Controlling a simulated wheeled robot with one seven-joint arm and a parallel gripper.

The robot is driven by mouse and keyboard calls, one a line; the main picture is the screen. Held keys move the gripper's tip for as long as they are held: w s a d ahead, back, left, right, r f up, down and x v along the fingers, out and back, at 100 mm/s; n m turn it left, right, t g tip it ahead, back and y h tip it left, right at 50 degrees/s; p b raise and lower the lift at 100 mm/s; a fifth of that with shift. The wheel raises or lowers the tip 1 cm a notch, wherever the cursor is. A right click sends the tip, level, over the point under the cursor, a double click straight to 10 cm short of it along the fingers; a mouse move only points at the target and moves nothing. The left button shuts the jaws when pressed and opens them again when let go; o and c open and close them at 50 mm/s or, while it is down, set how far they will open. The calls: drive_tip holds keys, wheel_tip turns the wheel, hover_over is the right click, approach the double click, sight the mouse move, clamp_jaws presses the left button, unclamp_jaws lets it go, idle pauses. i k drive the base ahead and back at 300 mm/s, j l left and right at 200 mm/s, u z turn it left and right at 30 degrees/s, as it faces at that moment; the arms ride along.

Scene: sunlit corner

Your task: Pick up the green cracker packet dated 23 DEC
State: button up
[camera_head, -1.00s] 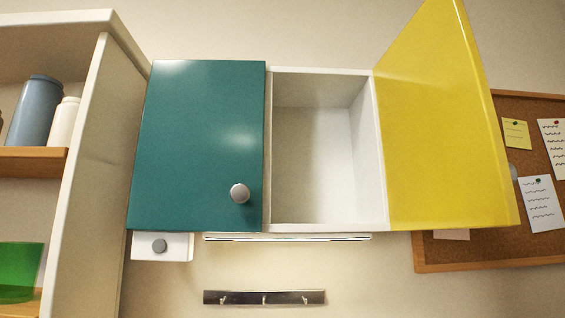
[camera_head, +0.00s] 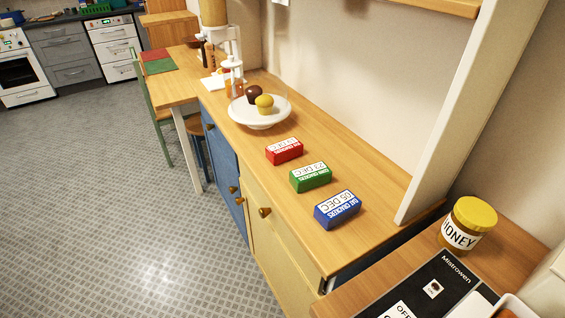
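The green cracker packet (camera_head: 310,177) lies on the wooden counter (camera_head: 365,170), its white label reading 23 DEC. It is the middle one of three packets in a slanting row. A red packet (camera_head: 284,151) lies behind it to the left; its date is hard to read. A blue packet (camera_head: 337,209) labelled 05 DEC lies nearer, to the right. The packets are apart from each other. My gripper is not in view.
A honey jar (camera_head: 467,223) and a black Mistrowen panel (camera_head: 440,285) are at the lower right. A white upright board (camera_head: 462,110) stands at the counter's right end. Floor (camera_head: 120,190) is clear at left.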

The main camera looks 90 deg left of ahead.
sight(303, 179)
drive_tip(key=u, duration=1.9)
drive_tip(key=i+j, duration=0.1)
drive_tip(key=j, duration=0.5)
drive_tip(key=i+j, duration=0.1)
drive_tip(key=j, duration=0.45)
drive_tip(key=i+j, duration=0.15)
drive_tip(key=j, duration=0.2)
drive_tip(key=i+j, duration=0.15)
drive_tip(key=j, duration=0.2)
drive_tip(key=i+j+u, duration=0.1)
drive_tip(key=j, duration=0.2)
drive_tip(key=i+l, duration=0.15)
drive_tip(key=i, duration=0.05)
